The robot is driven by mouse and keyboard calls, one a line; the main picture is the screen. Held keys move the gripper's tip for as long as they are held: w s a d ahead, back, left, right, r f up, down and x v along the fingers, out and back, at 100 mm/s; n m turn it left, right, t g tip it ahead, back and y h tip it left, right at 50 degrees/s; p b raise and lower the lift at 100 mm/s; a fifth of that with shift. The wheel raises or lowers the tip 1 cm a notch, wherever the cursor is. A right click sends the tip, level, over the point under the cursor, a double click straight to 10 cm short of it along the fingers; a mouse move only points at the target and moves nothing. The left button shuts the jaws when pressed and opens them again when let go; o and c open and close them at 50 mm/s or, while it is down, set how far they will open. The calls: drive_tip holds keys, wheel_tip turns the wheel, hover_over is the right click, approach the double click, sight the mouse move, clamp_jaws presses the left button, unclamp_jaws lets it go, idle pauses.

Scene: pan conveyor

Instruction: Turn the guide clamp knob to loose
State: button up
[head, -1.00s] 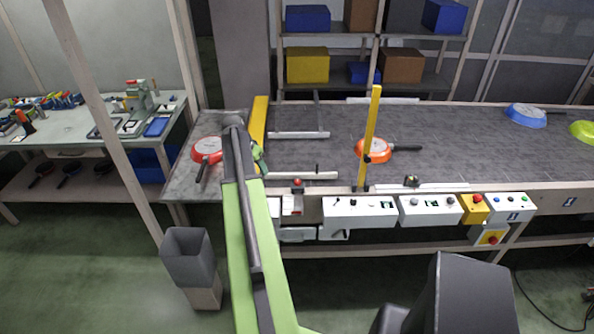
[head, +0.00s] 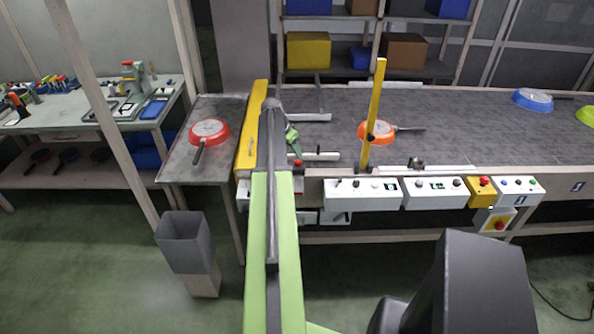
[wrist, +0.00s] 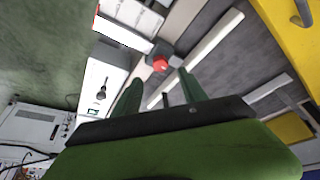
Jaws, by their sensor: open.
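A small red knob (head: 298,163) sits at the belt's front edge by the left end of a pale guide rail (head: 325,156). In the wrist view the red knob (wrist: 160,65) is on a grey block beside the long pale rail (wrist: 212,46). I cannot tell for sure that it is the guide clamp knob, nor read its setting. My gripper (head: 292,140) is above the belt's left end, near the rail. In the wrist view my gripper (wrist: 160,80) is open and empty, its green fingers apart, with the red knob seen beyond their tips.
A yellow barrier (head: 251,130) stands left of my arm, and a yellow post (head: 373,115) rises to the right. A red pan (head: 209,132) lies on the left table; an orange pan (head: 384,132) is on the belt. White control boxes (head: 362,194) line the front.

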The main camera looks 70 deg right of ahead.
sight(298, 162)
drive_tip(key=b+x, duration=0.5)
drive_tip(key=x, duration=0.2)
drive_tip(key=shift+d+f+b, duration=0.15)
drive_tip(key=shift+f+b, duration=0.15)
drive_tip(key=shift+f, duration=0.05)
drive_tip(key=shift+r, duration=0.1)
clamp_jaws()
drive_tip(key=shift+s, duration=0.1)
